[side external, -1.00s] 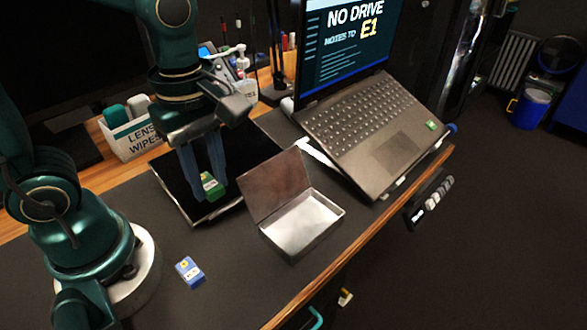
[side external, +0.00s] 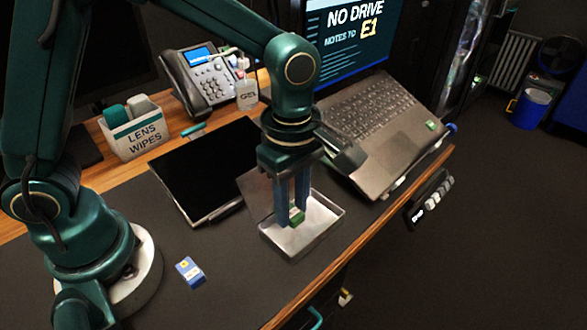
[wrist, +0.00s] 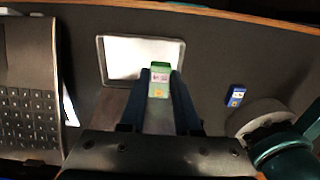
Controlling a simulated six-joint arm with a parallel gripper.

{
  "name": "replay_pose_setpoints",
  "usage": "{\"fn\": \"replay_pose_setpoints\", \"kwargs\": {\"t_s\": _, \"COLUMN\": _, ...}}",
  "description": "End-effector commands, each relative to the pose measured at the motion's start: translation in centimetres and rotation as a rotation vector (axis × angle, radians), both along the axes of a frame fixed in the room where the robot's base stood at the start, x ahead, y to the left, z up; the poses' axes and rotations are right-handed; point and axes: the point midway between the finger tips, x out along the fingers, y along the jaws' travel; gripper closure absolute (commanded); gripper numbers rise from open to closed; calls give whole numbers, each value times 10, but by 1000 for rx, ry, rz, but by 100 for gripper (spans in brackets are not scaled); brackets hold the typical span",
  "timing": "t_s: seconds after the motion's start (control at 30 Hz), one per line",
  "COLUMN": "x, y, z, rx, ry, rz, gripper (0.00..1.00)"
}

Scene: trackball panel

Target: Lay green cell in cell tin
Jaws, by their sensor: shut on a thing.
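The green cell (side external: 297,216) is between the fingers of my gripper (side external: 294,212), which is shut on it. In the wrist view the green cell (wrist: 159,82) shows a pale label with an orange mark, between the two dark fingers (wrist: 160,88). The cell tin (side external: 325,226) is an open grey metal box with its lid (side external: 256,192) raised on the left side. The cell is over or inside the tin; its exact height above the floor is hard to tell. The tin (wrist: 103,62) also shows behind the cell in the wrist view.
A blue cell (side external: 190,272) lies on the dark mat left of the tin. A black tablet-like panel (side external: 205,165) lies behind the tin. A laptop (side external: 375,140) stands to the right. A lens wipes box (side external: 140,135) and a phone (side external: 205,85) stand at the back.

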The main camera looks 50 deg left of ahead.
Motion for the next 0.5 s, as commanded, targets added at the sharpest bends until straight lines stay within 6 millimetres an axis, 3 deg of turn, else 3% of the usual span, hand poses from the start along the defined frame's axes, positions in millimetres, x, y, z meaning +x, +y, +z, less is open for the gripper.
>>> {"fn": "replay_pose_setpoints", "kwargs": {"t_s": 0.33, "x": -1, "y": 1, "z": -42, "rx": 2, "ry": 5, "rz": 0, "gripper": 100}}
{"fn": "replay_pose_setpoints", "kwargs": {"t_s": 0.5, "x": 0, "y": 0, "z": -52, "rx": 0, "ry": -1, "rz": 0, "gripper": 100}}
